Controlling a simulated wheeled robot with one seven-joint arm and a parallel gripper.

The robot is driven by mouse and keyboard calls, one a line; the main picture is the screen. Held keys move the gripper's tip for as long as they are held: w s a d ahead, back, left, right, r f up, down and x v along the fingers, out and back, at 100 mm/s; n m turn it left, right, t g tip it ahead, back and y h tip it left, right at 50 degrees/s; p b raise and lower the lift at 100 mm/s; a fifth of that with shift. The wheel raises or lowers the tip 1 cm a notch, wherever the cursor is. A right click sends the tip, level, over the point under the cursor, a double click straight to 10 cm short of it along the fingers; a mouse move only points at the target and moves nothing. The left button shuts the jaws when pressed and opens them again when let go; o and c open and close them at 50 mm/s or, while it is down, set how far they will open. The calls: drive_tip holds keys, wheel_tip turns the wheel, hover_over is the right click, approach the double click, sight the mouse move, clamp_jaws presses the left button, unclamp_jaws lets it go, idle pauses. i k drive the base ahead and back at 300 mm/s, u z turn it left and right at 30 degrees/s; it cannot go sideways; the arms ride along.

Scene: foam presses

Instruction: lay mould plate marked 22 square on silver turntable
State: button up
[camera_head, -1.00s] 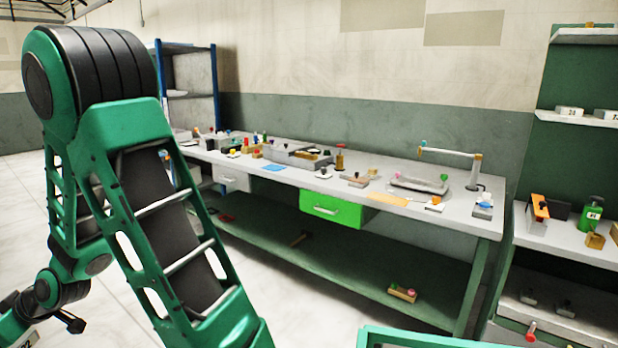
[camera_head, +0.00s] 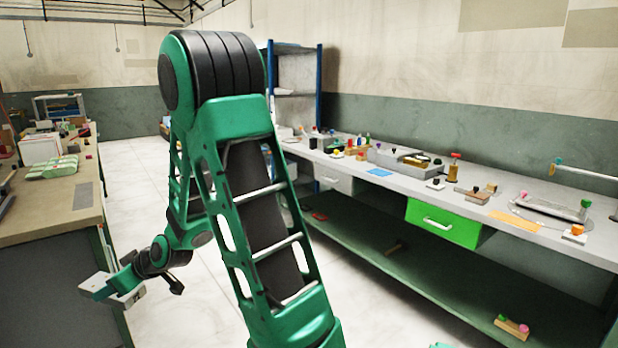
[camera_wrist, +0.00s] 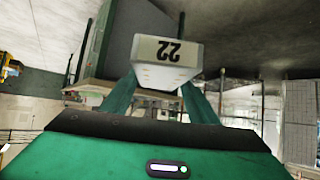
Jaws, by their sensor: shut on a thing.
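The mould plate marked 22 is in my gripper. My gripper (camera_wrist: 163,88) is shut on the plate, with a green finger on each side. In the head view the grey plate (camera_head: 97,286) is small at the lower left, held in the air by my gripper (camera_head: 125,277) beside the left bench. I cannot make out the silver turntable for certain in either view.
A brown-topped bench (camera_head: 40,215) stands at the left, with green-white pieces (camera_head: 55,168) on it. A long grey bench (camera_head: 345,172) with many small items, a green drawer (camera_head: 443,222) and a lower shelf runs along the right wall. Pale open floor (camera_head: 130,175) lies between them.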

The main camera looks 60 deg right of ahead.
sight(552, 204)
drive_tip(key=u, duration=0.05)
drive_tip(key=i, duration=1.3)
drive_tip(key=z, duration=3.25)
drive_tip(key=i, duration=1.05)
